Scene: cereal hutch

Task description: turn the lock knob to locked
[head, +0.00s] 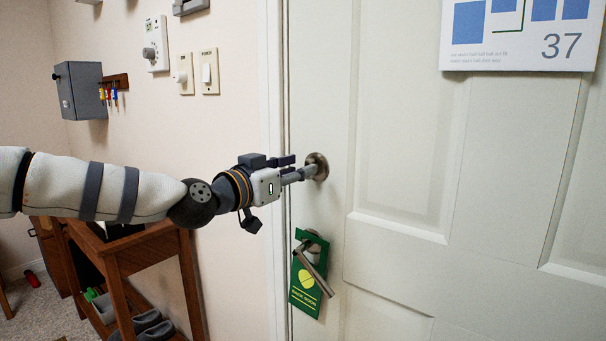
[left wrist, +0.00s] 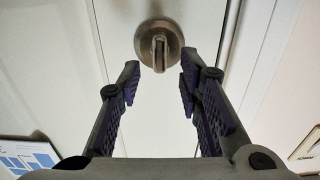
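The lock knob (head: 316,166) is a round metal rosette with a thumb-turn on the white door, above the lever handle (head: 314,272). In the left wrist view the thumb-turn (left wrist: 160,52) lies along the picture's vertical. My left gripper (head: 303,172) is at the knob, reaching in from the left. In the left wrist view its fingers (left wrist: 160,82) are open, one on each side of the thumb-turn's line. The thumb-turn shows just past the fingertips, with gaps on both sides. In the head view the fingers partly hide the knob. My right gripper is not in view.
A green door hanger (head: 305,290) hangs on the lever handle below. The door frame (head: 272,120) runs just left of the knob. Switches (head: 209,72), a thermostat (head: 156,44) and a grey key box (head: 80,90) are on the wall. A wooden bench (head: 150,250) stands below my left arm.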

